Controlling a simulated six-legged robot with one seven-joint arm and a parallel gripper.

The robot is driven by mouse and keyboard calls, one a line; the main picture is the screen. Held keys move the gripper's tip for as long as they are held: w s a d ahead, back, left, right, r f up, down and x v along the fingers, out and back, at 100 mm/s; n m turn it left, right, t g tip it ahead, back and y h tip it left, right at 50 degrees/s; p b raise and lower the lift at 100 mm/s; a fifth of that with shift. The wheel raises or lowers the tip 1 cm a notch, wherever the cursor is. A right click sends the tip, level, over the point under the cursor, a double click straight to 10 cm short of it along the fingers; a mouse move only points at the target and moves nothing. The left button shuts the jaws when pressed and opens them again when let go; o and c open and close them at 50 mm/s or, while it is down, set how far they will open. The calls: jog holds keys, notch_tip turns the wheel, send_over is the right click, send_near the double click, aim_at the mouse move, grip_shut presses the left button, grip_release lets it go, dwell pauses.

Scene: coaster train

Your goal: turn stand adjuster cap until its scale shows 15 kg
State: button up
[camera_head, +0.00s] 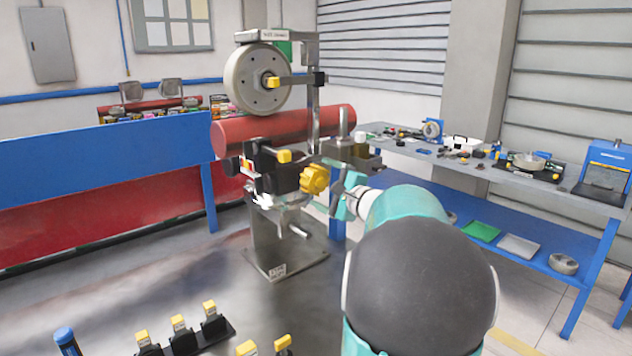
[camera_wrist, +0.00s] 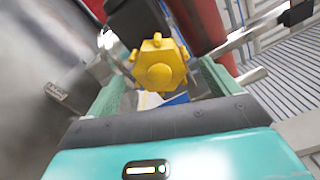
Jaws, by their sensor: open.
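The stand (camera_head: 284,240) is a grey metal post on a flat base, carrying a black block with yellow-tipped parts. The adjuster cap is the yellow lobed knob (camera_head: 314,179) on the right side of that block. In the wrist view the yellow cap (camera_wrist: 160,66) faces me, just beyond and between my fingers. My gripper (camera_wrist: 165,92) is open, with a green finger on each side and space around the cap; it does not appear to hold it. My gripper also shows in the head view (camera_head: 345,193), close to the right of the cap. No scale reading is legible.
A grey wheel (camera_head: 257,80) hangs on the frame above the stand, near a red cylinder (camera_head: 240,133). Yellow-topped black parts (camera_head: 180,335) stand on the surface at front left. A cluttered workbench (camera_head: 600,195) is at right.

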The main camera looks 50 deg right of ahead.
jog(key=s+a, duration=0.1)
jog(key=s, duration=0.8)
jog(key=shift+s, duration=0.2)
jog(key=shift+a, duration=0.1)
jog(key=w+a+f+n+g+y, duration=0.1)
jog(key=a+f+n+g+y, duration=0.2)
jog(key=a, duration=0.7)
jog(key=w+a+f+n+g+y, duration=0.1)
jog(key=a+f+n+g+y, duration=0.3)
jog(key=a, duration=0.6)
jog(key=w+a+n+g, duration=0.1)
jog(key=a+n, duration=0.4)
jog(key=a, duration=0.5)
jog(key=s+a+f+n+g+h, duration=0.4)
jog(key=s+a+f+n+h, duration=0.1)
jog(key=s+a+n, duration=0.6)
jog(key=shift+s+a+f, duration=0.25)
jog(key=shift+s+f, duration=0.25)
jog(key=shift+f, duration=0.35)
